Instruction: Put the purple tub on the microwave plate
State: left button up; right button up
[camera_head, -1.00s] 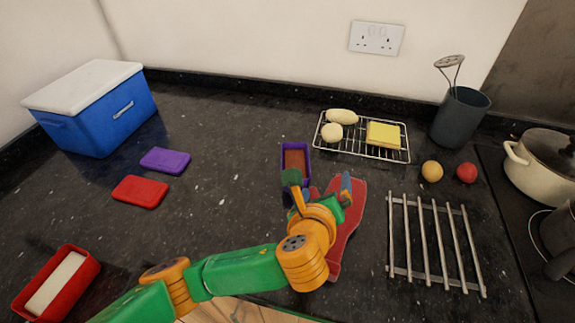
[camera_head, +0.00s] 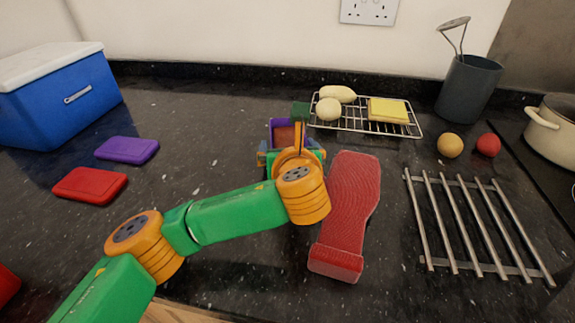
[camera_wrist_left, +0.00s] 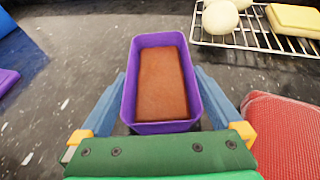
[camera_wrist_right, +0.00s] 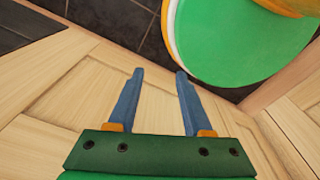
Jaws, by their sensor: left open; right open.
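The purple tub (camera_head: 271,127), open at the top with brown contents, stands on the dark counter left of the wire rack. It shows whole in the left wrist view (camera_wrist_left: 126,100). My left gripper (camera_wrist_left: 160,76) is open, with one blue finger on each side of the tub's near half. I cannot tell whether the fingers touch its walls. In the head view my left gripper (camera_head: 291,156) partly hides the tub's near end. My right gripper (camera_wrist_right: 160,73) is open and empty, in front of pale wooden panels. No microwave plate is in view.
A red textured pad (camera_head: 347,205) lies just right of my left gripper. A wire rack (camera_head: 350,127) with food, a metal trivet (camera_head: 470,225), yellow (camera_head: 450,145) and red (camera_head: 488,145) balls are farther right. Purple (camera_head: 128,150) and red (camera_head: 90,185) lids and a blue cooler (camera_head: 60,105) are left.

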pick_arm(q)
jog(key=shift+w+f, duration=0.25)
jog(key=shift+w, duration=0.4)
jog(key=shift+s+r, duration=0.1)
grip_shut()
